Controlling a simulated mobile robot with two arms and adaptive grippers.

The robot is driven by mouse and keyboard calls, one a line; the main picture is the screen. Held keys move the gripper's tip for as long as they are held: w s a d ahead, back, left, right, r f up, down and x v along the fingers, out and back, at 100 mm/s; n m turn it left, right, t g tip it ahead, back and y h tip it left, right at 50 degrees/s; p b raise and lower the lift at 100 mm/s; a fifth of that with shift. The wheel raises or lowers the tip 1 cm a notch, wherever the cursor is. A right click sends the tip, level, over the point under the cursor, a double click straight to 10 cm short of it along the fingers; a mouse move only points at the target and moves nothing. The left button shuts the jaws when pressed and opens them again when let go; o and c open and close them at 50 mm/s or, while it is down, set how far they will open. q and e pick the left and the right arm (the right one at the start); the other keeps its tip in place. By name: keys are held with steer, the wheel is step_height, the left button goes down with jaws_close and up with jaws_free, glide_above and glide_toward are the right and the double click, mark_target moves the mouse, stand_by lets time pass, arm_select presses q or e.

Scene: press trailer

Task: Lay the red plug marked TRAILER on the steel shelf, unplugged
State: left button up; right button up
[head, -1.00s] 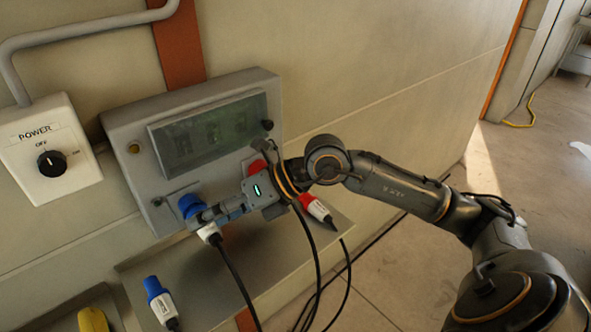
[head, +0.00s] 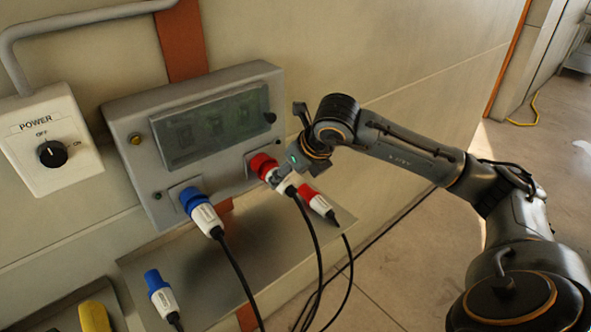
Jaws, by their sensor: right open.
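A red connector (head: 262,164) sits in the right socket of the grey panel, with a white plug body (head: 291,189) and black cable hanging below. Another red-and-white plug (head: 318,202) shows at the right end of the steel shelf (head: 232,249). Print on both is too small to read, so I cannot tell which says TRAILER. My right gripper (head: 277,180) is open at the red connector in the socket, with its fingers around or beside the plug; contact is unclear. My left gripper is not in view.
A blue plug (head: 206,216) sits in the left socket. A loose blue plug (head: 160,294) and a yellow object (head: 94,317) lie at lower left. A POWER box (head: 48,140) with a black knob is on the wall. The shelf's middle is clear apart from crossing cables.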

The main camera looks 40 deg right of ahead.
mark_target(285, 180)
steer(key=shift+b+x, duration=1.95)
steer(key=shift+x, duration=1.05)
steer(key=shift+s, duration=0.1)
steer(key=c, duration=1.4)
